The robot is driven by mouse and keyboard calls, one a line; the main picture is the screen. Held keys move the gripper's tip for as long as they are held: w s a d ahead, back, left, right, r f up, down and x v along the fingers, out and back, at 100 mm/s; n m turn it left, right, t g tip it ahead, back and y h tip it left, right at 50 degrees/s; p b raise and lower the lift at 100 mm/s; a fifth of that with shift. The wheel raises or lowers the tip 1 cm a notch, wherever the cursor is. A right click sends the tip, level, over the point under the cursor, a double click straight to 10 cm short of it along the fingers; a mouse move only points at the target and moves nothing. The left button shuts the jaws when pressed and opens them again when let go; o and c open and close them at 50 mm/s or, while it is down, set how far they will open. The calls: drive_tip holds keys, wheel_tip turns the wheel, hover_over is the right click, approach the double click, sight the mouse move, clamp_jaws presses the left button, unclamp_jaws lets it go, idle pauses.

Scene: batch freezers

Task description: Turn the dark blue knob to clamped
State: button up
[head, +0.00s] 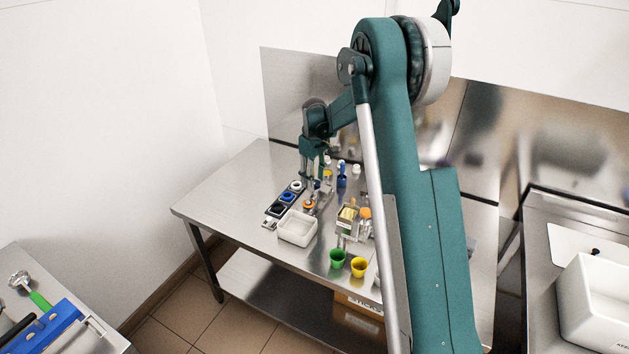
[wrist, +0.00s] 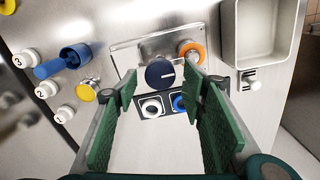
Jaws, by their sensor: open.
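The dark blue knob (wrist: 160,73) is round with a short white line on its face and sits on a metal plate in the wrist view. The line runs roughly crosswise in the picture. My gripper (wrist: 160,84) is open, with one green finger to each side of the knob. I see gaps between the fingertips and the knob; their height over it is hard to judge. In the head view my gripper (head: 313,190) points down over the bench, and I cannot make out the knob there. No clamped label is readable.
An orange ring-like knob (wrist: 190,53) is close beside the right fingertip. A dark panel with white and blue round parts (wrist: 152,107) lies near the fingers. A yellow knob (wrist: 86,90), a blue handled part (wrist: 73,56) and a white bin (wrist: 231,50) are around.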

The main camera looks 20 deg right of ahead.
wheel_tip(320, 180, up, 11)
drive_tip(key=shift+r, duration=0.15)
idle(0.4)
idle(0.4)
drive_tip(key=s+a+r+m+t, duration=0.25)
drive_tip(key=s+r, duration=0.55)
drive_tip(key=s, duration=0.4)
drive_tip(key=s+a+r+m+t, duration=0.1)
drive_tip(key=s+a+r, duration=0.2)
drive_tip(key=s+r, duration=0.75)
drive_tip(key=s+a+f+m+t, duration=0.1)
drive_tip(key=s+f, duration=0.1)
drive_tip(key=s, duration=0.7)
drive_tip(key=s+a+f+t, duration=0.1)
drive_tip(key=s+f, duration=0.2)
drive_tip(key=s, duration=0.7)
drive_tip(key=s+a+f+m+t, duration=0.1)
drive_tip(key=s+f, duration=0.2)
drive_tip(key=s, duration=0.7)
drive_tip(key=shift+a+m+t, duration=0.35)
drive_tip(key=shift+a, duration=0.05)
